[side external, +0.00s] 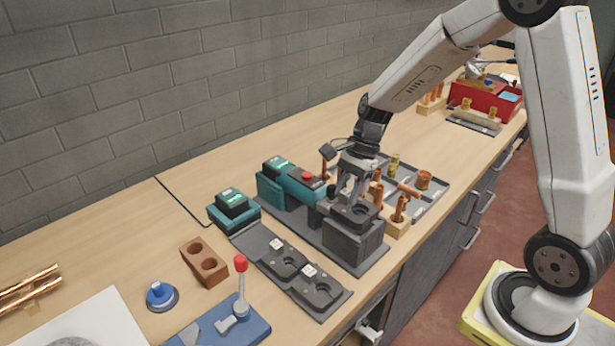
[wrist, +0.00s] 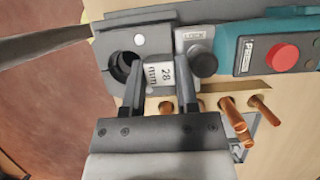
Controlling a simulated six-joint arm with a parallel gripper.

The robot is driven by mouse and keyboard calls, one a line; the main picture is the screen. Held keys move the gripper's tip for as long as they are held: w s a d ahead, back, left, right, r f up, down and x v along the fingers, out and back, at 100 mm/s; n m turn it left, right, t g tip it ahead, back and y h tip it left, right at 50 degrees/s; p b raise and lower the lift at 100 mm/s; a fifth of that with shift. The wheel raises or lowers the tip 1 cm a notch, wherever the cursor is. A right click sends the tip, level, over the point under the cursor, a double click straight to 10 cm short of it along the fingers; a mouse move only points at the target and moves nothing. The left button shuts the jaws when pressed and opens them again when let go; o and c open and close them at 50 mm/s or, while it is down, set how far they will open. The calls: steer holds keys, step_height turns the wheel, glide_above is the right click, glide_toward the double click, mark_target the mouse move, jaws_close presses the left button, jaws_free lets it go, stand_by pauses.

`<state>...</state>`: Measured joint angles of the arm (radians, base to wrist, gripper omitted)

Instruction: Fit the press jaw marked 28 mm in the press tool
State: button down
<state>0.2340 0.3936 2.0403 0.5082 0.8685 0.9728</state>
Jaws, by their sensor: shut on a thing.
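The press jaw marked 28 mm (wrist: 160,74) is dark grey with a white label and a round opening. My gripper (wrist: 160,62) is shut on it, with one finger on each side of the label. In the side view my gripper (side external: 352,192) points down and the jaw (side external: 354,213) lies level at the top of a dark block (side external: 355,243), beside the head of the teal press tool (side external: 285,185). In the wrist view a dark knob (wrist: 204,63) on the tool head is close beside the jaw. I cannot tell whether the jaw is fully seated.
Two other jaws (side external: 283,263) (side external: 323,289) lie in a dark holder in front. Copper fittings stand in a wooden block (side external: 397,227) close to my gripper, before a grey tray (side external: 432,190).

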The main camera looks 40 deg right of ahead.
steer(key=shift+f, duration=1.1)
stand_by(0.7)
steer(key=shift+c, duration=1.4)
jaws_free()
steer(key=shift+w, duration=0.1)
steer(key=shift+w+d+r, duration=0.1)
steer(key=shift+d+r, duration=0.05)
steer(key=shift+r, duration=0.25)
steer(key=shift+s+v, duration=0.1)
steer(key=shift+v, duration=1.65)
steer(key=shift+s+v, duration=0.15)
steer(key=shift+v, duration=1.55)
steer(key=shift+s, duration=0.1)
